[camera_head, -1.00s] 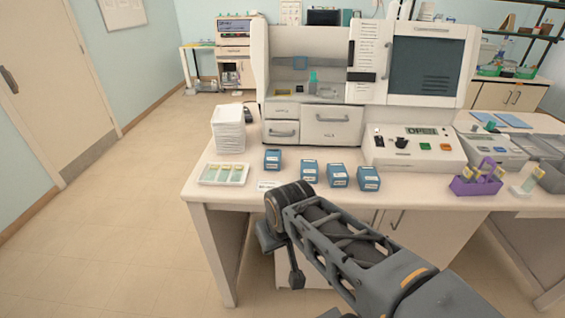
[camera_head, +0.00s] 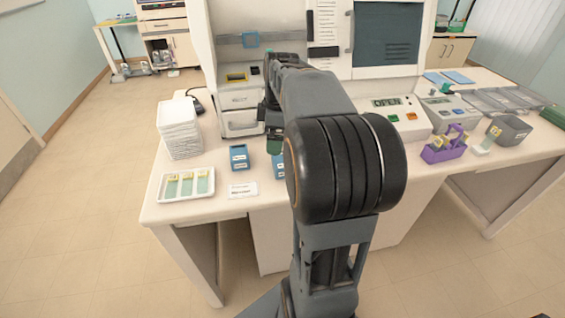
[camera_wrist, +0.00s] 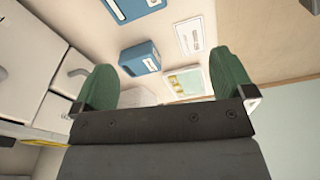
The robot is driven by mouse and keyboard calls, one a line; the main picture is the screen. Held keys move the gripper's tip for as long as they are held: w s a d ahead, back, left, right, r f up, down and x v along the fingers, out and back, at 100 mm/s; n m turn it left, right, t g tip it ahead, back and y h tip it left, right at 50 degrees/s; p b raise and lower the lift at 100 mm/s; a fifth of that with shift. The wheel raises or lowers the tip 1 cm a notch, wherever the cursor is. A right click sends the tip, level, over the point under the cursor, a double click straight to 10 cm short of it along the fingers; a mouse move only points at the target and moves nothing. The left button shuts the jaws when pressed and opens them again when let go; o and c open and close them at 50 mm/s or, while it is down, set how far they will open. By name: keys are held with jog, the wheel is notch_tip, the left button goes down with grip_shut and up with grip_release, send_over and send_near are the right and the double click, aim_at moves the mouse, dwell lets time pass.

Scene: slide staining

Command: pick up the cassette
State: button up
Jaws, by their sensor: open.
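Small blue boxes with white labels, which look like the cassettes, stand on the white bench. One blue box (camera_head: 239,157) is in clear view in the head view, left of my arm. Another blue box (camera_head: 278,165) is partly hidden behind my arm. The wrist view shows a blue box (camera_wrist: 140,58) beyond the fingers and a second one (camera_wrist: 130,8) cut off by the top edge. My gripper (camera_wrist: 168,80) is open, its two green fingers apart with nothing held between them. In the head view my arm hides most of the gripper.
A tray of slides (camera_head: 186,184) and a white label card (camera_head: 243,190) lie near the bench's front left. A white stack (camera_head: 181,130) stands behind the tray. The large staining machine (camera_head: 240,98) closes off the back. A purple rack (camera_head: 444,147) stands to the right.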

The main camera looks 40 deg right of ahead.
jog(key=n, duration=0.2)
send_near(277, 161)
jog(key=f, duration=0.1)
jog(key=d+f, duration=0.1)
jog(key=f, duration=0.2)
jog(key=shift+d+f, duration=0.25)
jog(key=shift+f, duration=0.1)
jog(key=shift+w+a+f+p, duration=0.1)
jog(key=shift+f+p, duration=0.15)
jog(key=shift+f, duration=1.2)
jog(key=shift+w+a+f+p, duration=0.1)
jog(key=shift+w+f+p, duration=0.1)
jog(key=shift+f, duration=1.25)
jog(key=c, duration=0.8)
